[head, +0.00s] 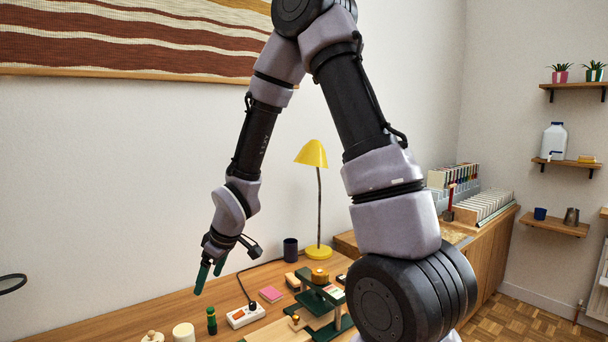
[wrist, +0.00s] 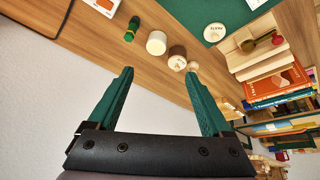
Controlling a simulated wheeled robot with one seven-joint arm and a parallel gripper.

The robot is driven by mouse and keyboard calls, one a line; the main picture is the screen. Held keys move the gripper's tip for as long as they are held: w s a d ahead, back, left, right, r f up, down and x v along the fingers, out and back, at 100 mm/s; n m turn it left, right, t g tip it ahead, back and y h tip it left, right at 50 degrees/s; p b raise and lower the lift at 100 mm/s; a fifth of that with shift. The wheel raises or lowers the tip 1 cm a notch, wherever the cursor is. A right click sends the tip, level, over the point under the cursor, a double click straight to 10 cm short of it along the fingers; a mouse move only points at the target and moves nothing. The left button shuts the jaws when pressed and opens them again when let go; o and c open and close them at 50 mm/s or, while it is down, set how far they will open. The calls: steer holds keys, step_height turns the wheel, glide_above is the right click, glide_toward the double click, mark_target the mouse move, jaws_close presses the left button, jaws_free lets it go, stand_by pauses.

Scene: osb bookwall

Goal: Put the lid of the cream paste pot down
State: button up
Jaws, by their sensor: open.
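My gripper (wrist: 161,85) has its two green fingers spread wide, with nothing between them. In the head view my gripper (head: 209,278) hangs above the table's left part, clear of the things there. A cream cylindrical pot (wrist: 156,43) stands on the wood beyond the fingertips; it also shows in the head view (head: 183,333). A flat cream disc with lettering (wrist: 214,32), apparently the lid, lies on the green mat (wrist: 188,14), apart from the gripper. Beside the cream pot is a brown pot with a pale lettered round top (wrist: 177,62).
A small green bottle (head: 212,321) stands right of the cream pot.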

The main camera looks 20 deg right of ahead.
steer(key=d+r+m+t+h, duration=0.1)
steer(key=d+r+m, duration=0.3)
steer(key=d+r, duration=0.55)
steer(key=s+d+r+m+t, duration=0.1)
steer(key=s+d+r+m, duration=0.3)
steer(key=s+r, duration=0.4)
steer(key=s+d+r+m+t, duration=0.1)
steer(key=s+d+r+m, duration=0.4)
steer(key=s+r, duration=0.3)
step_height(320, 180, up, 4)
steer(key=shift+s+f+m, duration=0.1)
steer(key=shift+s+m, duration=0.05)
steer(key=shift+m, duration=0.35)
